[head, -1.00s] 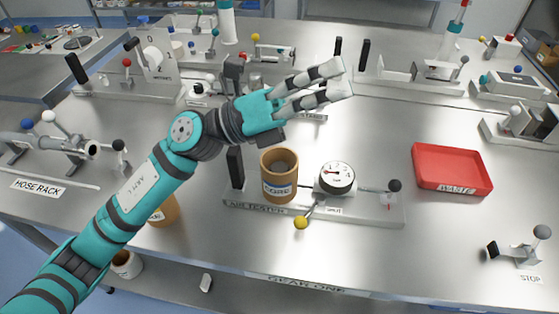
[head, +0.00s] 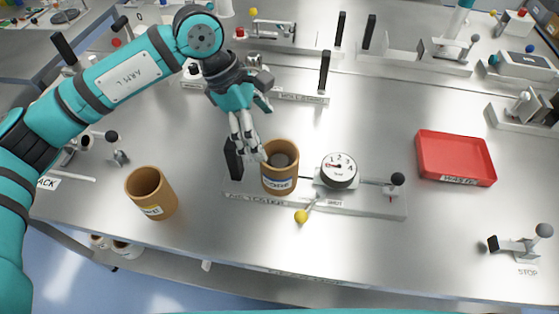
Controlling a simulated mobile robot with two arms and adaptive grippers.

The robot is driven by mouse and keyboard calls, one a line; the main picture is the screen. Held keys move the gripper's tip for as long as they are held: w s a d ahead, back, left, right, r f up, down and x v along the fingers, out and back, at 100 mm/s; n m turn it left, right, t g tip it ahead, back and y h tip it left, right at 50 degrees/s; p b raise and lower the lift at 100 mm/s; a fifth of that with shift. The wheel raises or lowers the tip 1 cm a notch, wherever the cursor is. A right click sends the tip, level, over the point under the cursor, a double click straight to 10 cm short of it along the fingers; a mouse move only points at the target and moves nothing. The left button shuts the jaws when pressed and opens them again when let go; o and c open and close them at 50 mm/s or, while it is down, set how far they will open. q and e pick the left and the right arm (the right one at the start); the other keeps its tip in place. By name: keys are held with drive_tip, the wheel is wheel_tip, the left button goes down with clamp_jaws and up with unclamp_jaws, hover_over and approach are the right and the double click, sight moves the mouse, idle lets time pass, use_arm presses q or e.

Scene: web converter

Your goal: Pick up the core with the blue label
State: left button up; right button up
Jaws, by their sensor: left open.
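The core with the blue label (head: 281,173) is a brown, open-topped cylinder. It stands upright at the left part of the air tester (head: 350,207), with a dark plug inside it and its label facing me. My left gripper (head: 252,150) points down, open, with its light grey fingers just left of and behind the core's rim. I cannot tell whether a finger touches the rim. A second brown core (head: 151,193) with a yellowish label stands on the bench to the left. My right gripper is not in view.
A black upright block (head: 234,158) stands left of the core. A dial gauge (head: 339,170) and a yellow-knobbed lever (head: 301,216) are close on its right. A red tray (head: 455,158) lies further right.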

sight(279, 161)
use_arm(q)
drive_tip(key=p+x, duration=0.1)
drive_tip(key=x, duration=0.3)
drive_tip(key=shift+d+f, duration=0.15)
drive_tip(key=shift+f, duration=0.1)
drive_tip(key=p+x, duration=0.2)
drive_tip(key=x, duration=0.1)
drive_tip(key=p+x, duration=0.1)
drive_tip(key=shift+s+d+f, duration=0.15)
drive_tip(key=shift+s+f, duration=0.2)
drive_tip(key=shift+d+f, duration=0.1)
drive_tip(key=shift+f, duration=0.15)
drive_tip(key=c, duration=1)
